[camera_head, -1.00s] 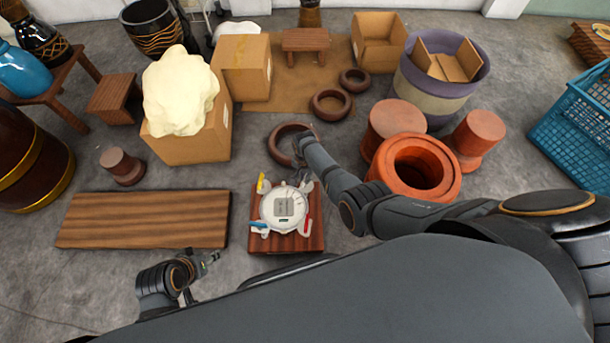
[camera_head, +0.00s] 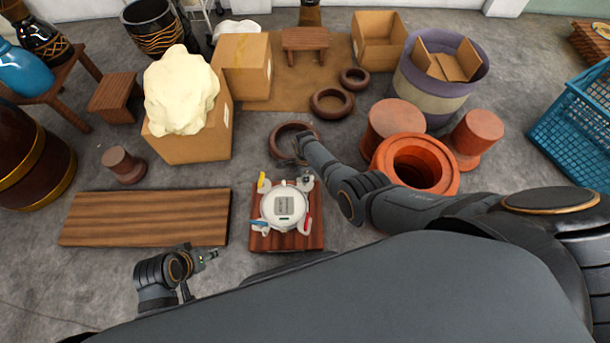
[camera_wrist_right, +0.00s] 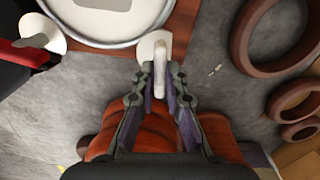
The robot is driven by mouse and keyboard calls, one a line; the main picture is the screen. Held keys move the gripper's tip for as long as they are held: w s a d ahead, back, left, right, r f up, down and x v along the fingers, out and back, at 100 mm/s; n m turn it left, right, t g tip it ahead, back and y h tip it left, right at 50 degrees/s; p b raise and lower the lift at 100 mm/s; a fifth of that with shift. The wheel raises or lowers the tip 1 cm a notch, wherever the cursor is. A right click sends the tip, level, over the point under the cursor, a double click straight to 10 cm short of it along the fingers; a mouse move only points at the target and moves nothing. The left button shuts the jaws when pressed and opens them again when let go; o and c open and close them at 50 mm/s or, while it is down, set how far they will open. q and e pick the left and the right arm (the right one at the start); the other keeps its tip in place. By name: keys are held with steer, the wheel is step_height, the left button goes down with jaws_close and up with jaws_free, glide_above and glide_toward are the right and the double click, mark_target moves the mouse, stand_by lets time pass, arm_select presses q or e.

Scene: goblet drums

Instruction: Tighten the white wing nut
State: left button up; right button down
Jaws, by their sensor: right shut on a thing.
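A round white drum head (camera_head: 284,206) with a grey label lies on a small reddish-brown wooden stand (camera_head: 286,242). Coloured wing nuts sit around its rim: yellow (camera_head: 263,181) at upper left, blue (camera_head: 258,224) at lower left, red (camera_head: 308,225) at lower right. My right gripper (camera_head: 306,179) is at the upper right of the rim. In the right wrist view, its fingers (camera_wrist_right: 160,75) are shut on the white wing nut (camera_wrist_right: 158,47), one finger on each side of the upright wing. My left gripper (camera_head: 207,256) is apart from the drum, at lower left; its jaw opening is too small to judge.
A wooden plank (camera_head: 145,218) lies left of the stand. Dark rings (camera_head: 332,103) lie beyond it, one close to my right wrist. Orange clay drum pieces (camera_head: 415,165) stand to the right, close to my right arm. Cardboard boxes (camera_head: 190,148) stand at the back left.

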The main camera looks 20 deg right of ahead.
steer(key=m, duration=0.2)
steer(key=shift+m, duration=0.7)
steer(key=c, duration=1.4)
jaws_free()
steer(key=shift+r, duration=0.1)
step_height(320, 180, up, 12)
steer(key=shift+f, duration=0.1)
